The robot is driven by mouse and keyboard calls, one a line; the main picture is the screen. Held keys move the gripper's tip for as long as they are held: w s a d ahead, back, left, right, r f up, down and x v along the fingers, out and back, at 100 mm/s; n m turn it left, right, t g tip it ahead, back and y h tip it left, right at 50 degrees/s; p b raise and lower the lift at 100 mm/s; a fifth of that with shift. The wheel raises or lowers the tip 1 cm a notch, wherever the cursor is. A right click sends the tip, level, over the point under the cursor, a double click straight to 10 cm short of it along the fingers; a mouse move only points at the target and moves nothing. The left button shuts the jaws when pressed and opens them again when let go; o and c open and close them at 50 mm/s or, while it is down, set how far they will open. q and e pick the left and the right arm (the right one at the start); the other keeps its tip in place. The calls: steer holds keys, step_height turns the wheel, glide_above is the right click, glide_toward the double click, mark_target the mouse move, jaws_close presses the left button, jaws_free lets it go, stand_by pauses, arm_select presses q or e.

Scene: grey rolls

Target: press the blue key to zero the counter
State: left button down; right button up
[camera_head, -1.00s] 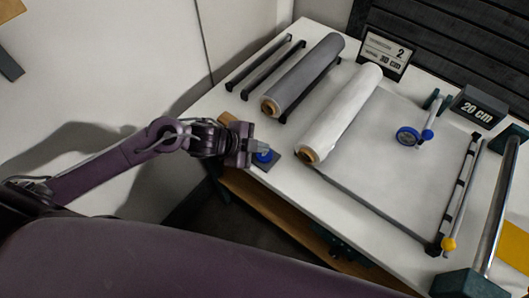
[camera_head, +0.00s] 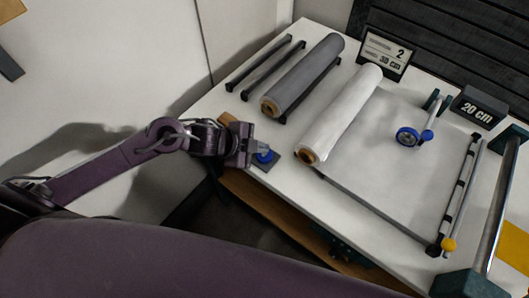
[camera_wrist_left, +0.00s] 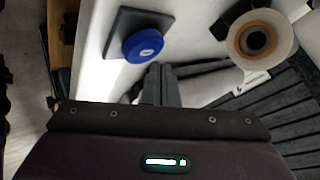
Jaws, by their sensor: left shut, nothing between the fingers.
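The blue key (camera_head: 265,156) is a round blue button on a dark square base (camera_head: 270,164) at the near left corner of the table. In the left wrist view the blue key (camera_wrist_left: 143,45) has a small pale mark on its top. My left gripper (camera_head: 258,148) is shut and empty, right beside the key. In the left wrist view its closed fingertips (camera_wrist_left: 156,70) reach close to the key's edge; I cannot tell whether they touch. A dark display (camera_head: 480,107) reads "20 cm". My right gripper is not in view.
A grey roll (camera_head: 303,76) and a white roll (camera_head: 341,113) lie on the white table. A sign (camera_head: 385,52) reads "2" and "30 cm". A blue wheel (camera_head: 407,137) rests on the pale sheet (camera_head: 385,165). A metal bar (camera_head: 497,205) stands at the right.

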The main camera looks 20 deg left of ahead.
mark_target(260, 155)
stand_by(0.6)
arm_select(q)
steer(key=shift+f, duration=0.4)
steer(key=shift+f+b, duration=0.45)
stand_by(0.7)
steer(key=shift+r, duration=0.1)
steer(key=shift+r+p, duration=0.75)
steer(key=shift+p, duration=0.2)
step_height(260, 155, up, 5)
steer(key=p, duration=0.5)
steer(key=shift+r, duration=0.1)
